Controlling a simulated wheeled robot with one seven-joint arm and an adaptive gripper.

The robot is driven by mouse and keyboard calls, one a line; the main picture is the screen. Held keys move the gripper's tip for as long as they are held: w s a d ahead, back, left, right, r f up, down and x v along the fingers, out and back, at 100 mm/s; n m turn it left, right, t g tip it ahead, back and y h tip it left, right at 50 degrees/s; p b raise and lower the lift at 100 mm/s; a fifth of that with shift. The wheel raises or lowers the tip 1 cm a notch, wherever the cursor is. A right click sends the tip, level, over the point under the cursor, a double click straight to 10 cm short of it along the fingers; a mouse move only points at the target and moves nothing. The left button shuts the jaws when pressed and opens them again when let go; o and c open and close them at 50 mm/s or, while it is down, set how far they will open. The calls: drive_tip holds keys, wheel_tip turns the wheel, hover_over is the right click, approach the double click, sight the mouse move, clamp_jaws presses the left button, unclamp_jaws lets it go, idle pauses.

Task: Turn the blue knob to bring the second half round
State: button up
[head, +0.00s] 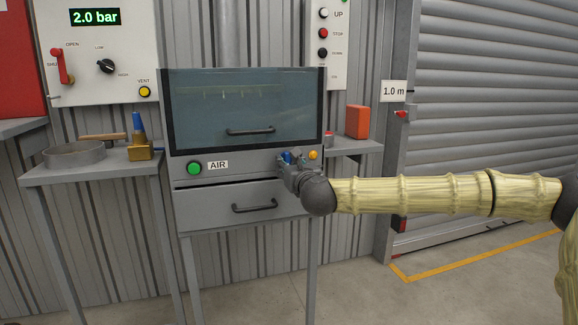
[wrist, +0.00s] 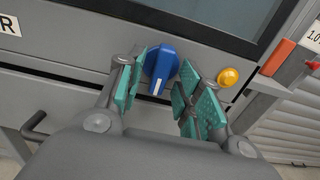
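The blue knob (wrist: 160,63) sits on the grey front panel of the cabinet, with a white mark at its lower end. In the wrist view my gripper (wrist: 158,88) has its teal-padded fingers apart, one on each side of the knob. The left finger is close to the knob's edge; I cannot tell whether it touches. A gap shows between the knob and the right finger. In the head view my gripper (head: 290,168) is at the panel's right end, and the knob (head: 286,157) is partly hidden by it.
A yellow-orange button (wrist: 228,77) is just right of the knob. The cabinet has a glass front (head: 240,105) above and a drawer (head: 230,206) below. A green button (head: 194,168) is by the AIR label. An orange box (head: 357,122) stands on the right shelf.

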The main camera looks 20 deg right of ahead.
drive_tip(key=s, duration=1.1)
drive_tip(key=shift+s, duration=0.3)
drive_tip(key=s+a+f+n+g+y, duration=0.2)
drive_tip(key=a+f+n, duration=0.35)
drive_tip(key=f, duration=0.55)
drive_tip(key=s+a+f+n+g+y, duration=0.15)
drive_tip(key=a+f+n, duration=0.25)
drive_tip(key=a+f, duration=0.5)
drive_tip(key=s+a+f+n+g, duration=0.25)
drive_tip(key=s+f+n, duration=0.25)
drive_tip(key=f, duration=0.6)
drive_tip(key=s+a+f+n+g, duration=0.1)
drive_tip(key=s+f+n+g, duration=0.4)
drive_tip(key=f, duration=0.7)
drive_tip(key=s+d+f+n+g, duration=0.35)
drive_tip(key=s+f+n, duration=0.35)
drive_tip(key=s+f, duration=0.8)
drive_tip(key=s+d+f+n+g+h, duration=0.25)
drive_tip(key=s+d+n, duration=0.25)
drive_tip(key=s, duration=0.3)
drive_tip(key=s+d+f+n+g+h, duration=0.1)
drive_tip(key=s+d+f+n, duration=0.4)
drive_tip(key=s, duration=0.4)
wheel_tip(320, 180, up, 39)
drive_tip(key=d+p, duration=0.1)
drive_tip(key=p, duration=3.6)
drive_tip(key=shift+w+m+p, duration=0.15)
drive_tip(key=shift+m+p, duration=0.2)
drive_tip(key=shift+p, duration=0.05)
